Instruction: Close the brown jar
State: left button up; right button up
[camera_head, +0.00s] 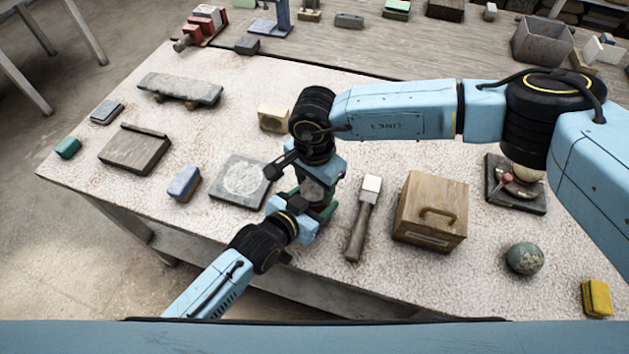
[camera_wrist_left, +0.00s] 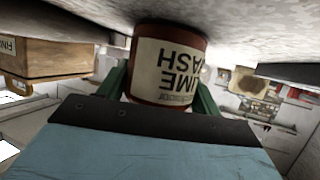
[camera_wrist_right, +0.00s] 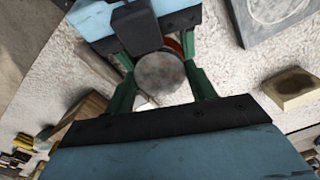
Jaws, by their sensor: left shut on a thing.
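The brown jar (camera_wrist_left: 168,62) has a pale label with dark lettering, which shows upside down in the left wrist view. My left gripper (camera_head: 308,212) is shut on the jar from the side. A round grey lid (camera_wrist_right: 160,73) shows from above in the right wrist view, between the green fingers of my right gripper (camera_wrist_right: 163,80). A strip of the reddish jar shows past the lid's edge. In the head view the lid (camera_head: 312,191) sits low between my two grippers. I cannot tell whether the right fingers press on the lid or whether it is seated.
A cream block (camera_head: 272,118) is behind. The front left tabletop is clear.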

jog(key=c, duration=0.5)
jog(key=shift+m, duration=0.8)
jog(key=shift+c, duration=0.2)
jog(key=o, duration=1.1)
jog(key=shift+r, duration=0.1)
jog(key=shift+r, duration=2.15)
jog(key=o, duration=0.5)
jog(key=shift+r, duration=0.1)
notch_tip(320, 180, up, 12)
